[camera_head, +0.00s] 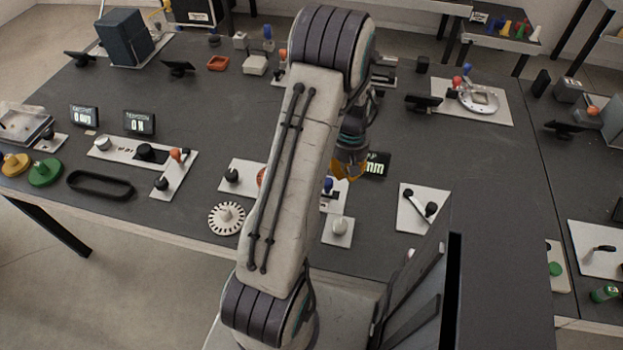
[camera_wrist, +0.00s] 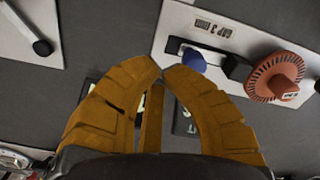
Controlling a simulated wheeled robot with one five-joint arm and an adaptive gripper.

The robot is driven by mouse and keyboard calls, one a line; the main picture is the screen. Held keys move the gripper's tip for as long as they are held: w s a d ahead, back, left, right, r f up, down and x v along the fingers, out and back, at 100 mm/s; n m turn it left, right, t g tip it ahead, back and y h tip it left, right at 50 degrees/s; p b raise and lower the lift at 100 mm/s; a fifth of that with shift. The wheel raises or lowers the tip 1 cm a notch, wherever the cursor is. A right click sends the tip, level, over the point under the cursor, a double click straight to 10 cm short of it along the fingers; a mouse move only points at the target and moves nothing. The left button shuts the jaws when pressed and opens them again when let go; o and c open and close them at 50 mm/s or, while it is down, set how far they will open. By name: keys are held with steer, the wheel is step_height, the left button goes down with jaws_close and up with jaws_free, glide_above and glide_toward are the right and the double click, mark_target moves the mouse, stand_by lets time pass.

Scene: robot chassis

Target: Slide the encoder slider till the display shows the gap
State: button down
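The encoder slider's light plate (camera_wrist: 225,20) is at the upper right of the wrist view, with a "GAP 3" label. A blue knob (camera_wrist: 192,60) and a black block (camera_wrist: 236,68) sit at its slot, beside a red toothed disc (camera_wrist: 275,76). In the head view the blue knob (camera_head: 328,184) shows just right of my arm. The display (camera_head: 376,165) shows "mm"; its number is hidden by my gripper. My orange gripper (camera_wrist: 162,68) has its fingertips together, holding nothing visible, left of the blue knob. It also shows in the head view (camera_head: 349,172), above the table.
A white knob on a plate (camera_head: 338,230) stands in front of the slider. A plate with a black lever (camera_head: 424,207) lies to the right. A white toothed wheel (camera_head: 227,217) lies to the left. My arm hides the table's middle. Bare table lies behind the display.

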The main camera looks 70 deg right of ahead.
steer(key=shift+f, duration=0.15)
steer(key=shift+f+b, duration=2.7)
steer(key=shift+f, duration=0.2)
steer(key=shift+w, duration=0.6)
steer(key=shift+s, duration=0.65)
steer(key=shift+r, duration=0.2)
step_height(320, 180, up, 8)
steer(key=p, duration=0.5)
steer(key=shift+f, duration=0.15)
stand_by(0.8)
